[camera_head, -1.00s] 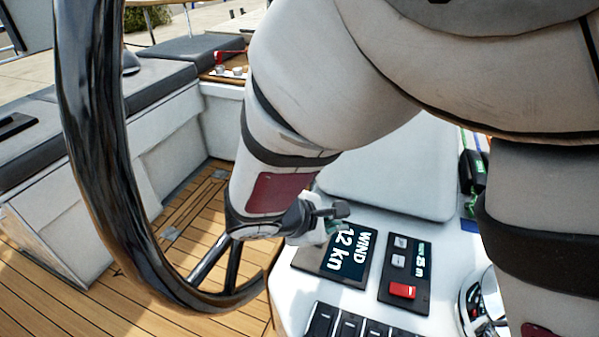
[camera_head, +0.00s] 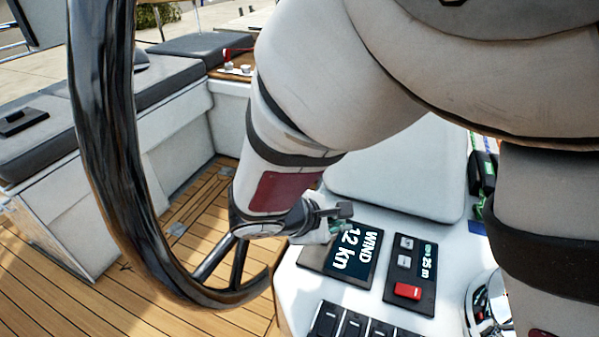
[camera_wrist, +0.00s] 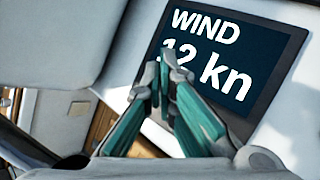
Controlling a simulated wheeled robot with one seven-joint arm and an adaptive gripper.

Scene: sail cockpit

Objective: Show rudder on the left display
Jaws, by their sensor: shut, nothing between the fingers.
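A dark display (camera_head: 354,254) on the white console reads "WIND 12 kn". It fills much of the wrist view (camera_wrist: 262,62), where the same words show. My gripper (camera_head: 342,226) is over the far left part of this display, its fingers shut and empty. In the wrist view my gripper's teal fingertips (camera_wrist: 163,75) lie in front of the "12" and hide part of it. I cannot tell whether the tips touch the screen.
Right of the display is a panel (camera_head: 423,283) with grey buttons, a red button (camera_head: 407,291) and a small readout. A row of black switches (camera_head: 352,327) lies in front. The large steering wheel (camera_head: 107,150) stands at left. A round chrome instrument (camera_head: 484,303) is at right.

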